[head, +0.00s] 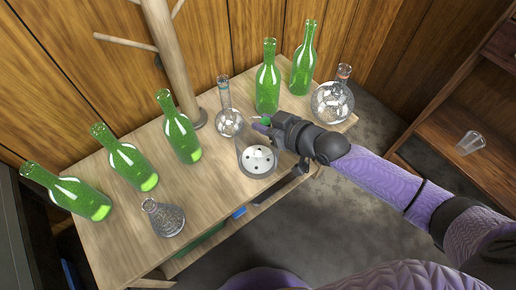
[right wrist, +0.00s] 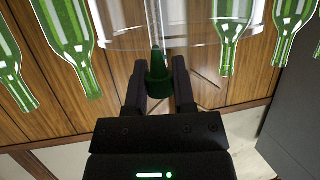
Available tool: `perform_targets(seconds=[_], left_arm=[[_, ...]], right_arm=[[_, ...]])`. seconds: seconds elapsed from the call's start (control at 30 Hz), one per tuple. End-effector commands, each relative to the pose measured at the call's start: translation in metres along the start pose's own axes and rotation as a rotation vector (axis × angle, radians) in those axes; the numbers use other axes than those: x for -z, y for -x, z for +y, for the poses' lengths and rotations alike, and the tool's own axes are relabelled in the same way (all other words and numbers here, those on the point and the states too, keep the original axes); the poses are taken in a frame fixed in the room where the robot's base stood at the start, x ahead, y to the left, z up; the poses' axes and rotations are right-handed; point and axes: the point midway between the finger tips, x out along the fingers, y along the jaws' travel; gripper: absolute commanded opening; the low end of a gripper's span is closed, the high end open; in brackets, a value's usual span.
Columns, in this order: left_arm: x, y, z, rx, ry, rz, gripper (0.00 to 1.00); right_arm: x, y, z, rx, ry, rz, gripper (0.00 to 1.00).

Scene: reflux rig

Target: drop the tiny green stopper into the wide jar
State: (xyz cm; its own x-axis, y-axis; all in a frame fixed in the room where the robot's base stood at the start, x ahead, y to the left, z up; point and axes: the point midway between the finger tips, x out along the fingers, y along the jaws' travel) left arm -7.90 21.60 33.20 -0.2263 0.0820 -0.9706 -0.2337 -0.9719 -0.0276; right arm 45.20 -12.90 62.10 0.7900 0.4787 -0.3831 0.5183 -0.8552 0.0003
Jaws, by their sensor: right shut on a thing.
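The small green stopper (right wrist: 158,75) is gripped between the two dark fingers of my right gripper (right wrist: 160,82) in the right wrist view. In the head view a bit of the stopper (head: 265,121) shows at the fingertips of my right gripper (head: 262,126). The wide jar (head: 243,158) is clear glass with a pale, holed disc inside at the bottom. It stands on the table just below the fingertips in the picture. Clear glass, which seems to be the jar (right wrist: 112,38), lies behind the stopper in the wrist view. My left gripper is not in view.
Several green bottles (head: 268,90) stand along the wooden table (head: 112,225). A long-necked round flask (head: 228,122) is close left of the jar, a larger round flask (head: 333,103) at the right. A conical flask (head: 165,218) stands front left. A wooden post (head: 172,60) rises behind.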

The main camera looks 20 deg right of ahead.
Motion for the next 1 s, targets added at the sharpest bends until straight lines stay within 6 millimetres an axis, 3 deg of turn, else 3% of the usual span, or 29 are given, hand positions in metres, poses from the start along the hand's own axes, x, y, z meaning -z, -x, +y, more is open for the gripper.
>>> perform_targets(seconds=[0.03,0.1,0.37,0.4,0.6,0.87,1.0], left_arm=[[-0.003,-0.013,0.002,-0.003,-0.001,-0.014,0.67],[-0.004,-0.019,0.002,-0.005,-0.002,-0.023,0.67],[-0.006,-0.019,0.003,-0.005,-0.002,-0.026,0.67],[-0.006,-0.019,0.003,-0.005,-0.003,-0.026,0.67],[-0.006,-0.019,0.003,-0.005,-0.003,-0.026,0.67],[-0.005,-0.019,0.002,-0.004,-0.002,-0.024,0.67],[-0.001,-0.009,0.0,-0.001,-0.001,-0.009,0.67]], right_arm=[[-0.017,-0.006,-0.001,0.002,-0.004,-0.006,0.0],[-0.024,-0.01,-0.001,0.001,-0.004,-0.005,0.0],[-0.023,-0.01,0.0,0.0,0.0,0.001,0.0],[-0.023,-0.01,0.0,0.0,0.0,0.001,0.34],[-0.023,-0.01,0.0,0.0,0.0,0.001,0.73],[-0.023,-0.009,0.0,0.0,0.0,0.0,0.73],[-0.02,0.006,0.0,-0.002,0.003,-0.001,0.73]])
